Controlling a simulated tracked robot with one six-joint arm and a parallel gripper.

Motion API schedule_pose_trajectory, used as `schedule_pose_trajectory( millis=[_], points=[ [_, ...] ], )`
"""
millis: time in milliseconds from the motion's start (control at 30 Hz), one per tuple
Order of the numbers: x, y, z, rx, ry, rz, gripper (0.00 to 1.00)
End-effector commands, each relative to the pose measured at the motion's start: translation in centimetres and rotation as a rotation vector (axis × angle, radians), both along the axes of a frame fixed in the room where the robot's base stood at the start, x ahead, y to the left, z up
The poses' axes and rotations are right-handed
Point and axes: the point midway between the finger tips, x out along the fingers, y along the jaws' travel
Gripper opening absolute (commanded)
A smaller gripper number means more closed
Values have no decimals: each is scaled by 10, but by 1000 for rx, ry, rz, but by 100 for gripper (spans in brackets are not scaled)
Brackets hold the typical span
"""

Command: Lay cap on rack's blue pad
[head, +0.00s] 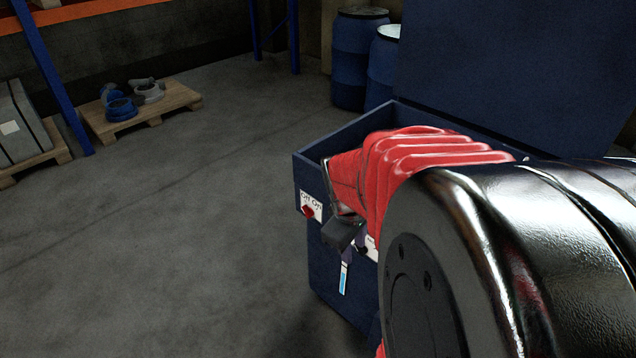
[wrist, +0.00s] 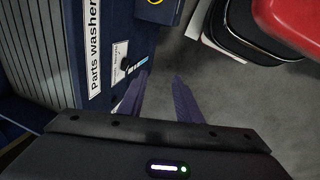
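I cannot make out a cap in either view, nor a rack with a blue pad. My gripper (wrist: 161,76) shows in the wrist view with its two dark purple fingers apart and nothing between them. Bare floor and a strip of the blue parts washer (wrist: 148,40) show beyond the fingers. In the head view my gripper (head: 356,250) is mostly hidden behind my red-sleeved arm. It is in front of the parts washer's (head: 325,270) front face; I cannot tell whether it touches.
The washer's raised lid (head: 500,70) stands behind my arm. Blue drums (head: 358,60) are at the back. A wooden pallet (head: 150,112) holds blue (head: 121,108) and grey (head: 148,92) ring-like parts. A grey box (head: 18,130) is at far left. The floor between is clear.

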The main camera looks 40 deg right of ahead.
Motion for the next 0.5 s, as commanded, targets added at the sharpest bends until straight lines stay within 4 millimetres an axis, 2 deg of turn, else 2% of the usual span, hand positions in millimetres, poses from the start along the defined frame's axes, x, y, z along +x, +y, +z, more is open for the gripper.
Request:
schedule_pose_trajectory(
  millis=[33,200,500],
  points=[
    [-7,-15,-12,4,33,4,31],
    [-30,-56,-45,17,123,54,31],
    [-88,-115,-110,85,258,152,31]
  ],
)
